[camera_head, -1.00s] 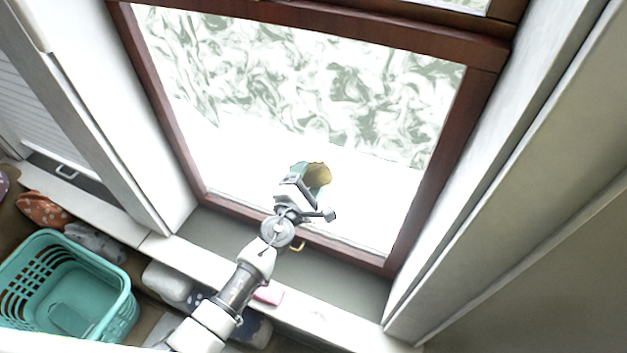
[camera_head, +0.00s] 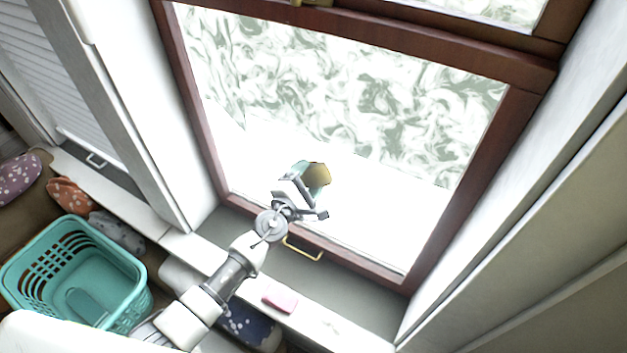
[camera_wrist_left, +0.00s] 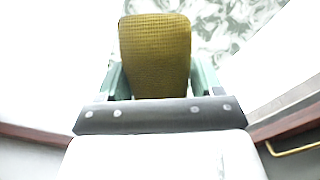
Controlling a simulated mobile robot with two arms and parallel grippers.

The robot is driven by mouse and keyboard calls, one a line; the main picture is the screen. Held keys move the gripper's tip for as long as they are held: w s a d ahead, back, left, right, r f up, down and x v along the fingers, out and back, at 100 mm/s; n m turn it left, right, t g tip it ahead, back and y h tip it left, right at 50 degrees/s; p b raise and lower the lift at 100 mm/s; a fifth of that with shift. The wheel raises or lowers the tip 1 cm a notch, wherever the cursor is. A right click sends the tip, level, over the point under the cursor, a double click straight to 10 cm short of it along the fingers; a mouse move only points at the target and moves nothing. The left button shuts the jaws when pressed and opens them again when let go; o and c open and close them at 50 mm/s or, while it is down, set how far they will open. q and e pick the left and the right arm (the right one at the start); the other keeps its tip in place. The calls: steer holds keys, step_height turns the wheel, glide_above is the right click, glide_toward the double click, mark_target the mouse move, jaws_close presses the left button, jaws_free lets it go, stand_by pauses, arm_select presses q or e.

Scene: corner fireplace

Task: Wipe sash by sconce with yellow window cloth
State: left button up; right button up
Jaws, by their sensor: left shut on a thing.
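The yellow window cloth (camera_head: 318,175) is in my left gripper (camera_head: 305,178), held in front of the lower part of the window pane. In the left wrist view the cloth (camera_wrist_left: 155,55) stands up between the two green fingers, with a waffle weave. I cannot tell whether it touches the glass. The sash has a reddish-brown wooden frame (camera_head: 440,235), a pane (camera_head: 340,110) with grey-green smears across its upper part, and a brass handle (camera_head: 302,250) on its bottom rail. No sconce shows. My right gripper is out of view.
A pink block (camera_head: 280,298) lies on the white ledge below the window. A teal basket (camera_head: 125,318) stands at the lower left, near patterned cushions (camera_head: 70,195). White side panels (camera_head: 130,120) flank the window. A brass piece (camera_head: 312,3) sits at the top rail.

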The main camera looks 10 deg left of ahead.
arm_select(q)
steer(key=shift+w+a+b, duration=0.3)
steer(key=shift+w+a, duration=0.05)
steer(key=shift+a, duration=0.45)
steer(key=shift+w+a, duration=0.3)
steer(key=shift+a, duration=0.45)
steer(key=shift+w+a+b, duration=0.3)
steer(key=shift+a+b, duration=0.35)
steer(key=shift+a, duration=0.3)
steer(key=shift+w+a, duration=0.25)
steer(key=shift+a, duration=0.45)
steer(key=shift+s, duration=0.1)
steer(key=shift+s, duration=0.25)
glide_toward(290, 160)
steer(key=shift+w+d, duration=0.2)
steer(key=shift+w, duration=0.35)
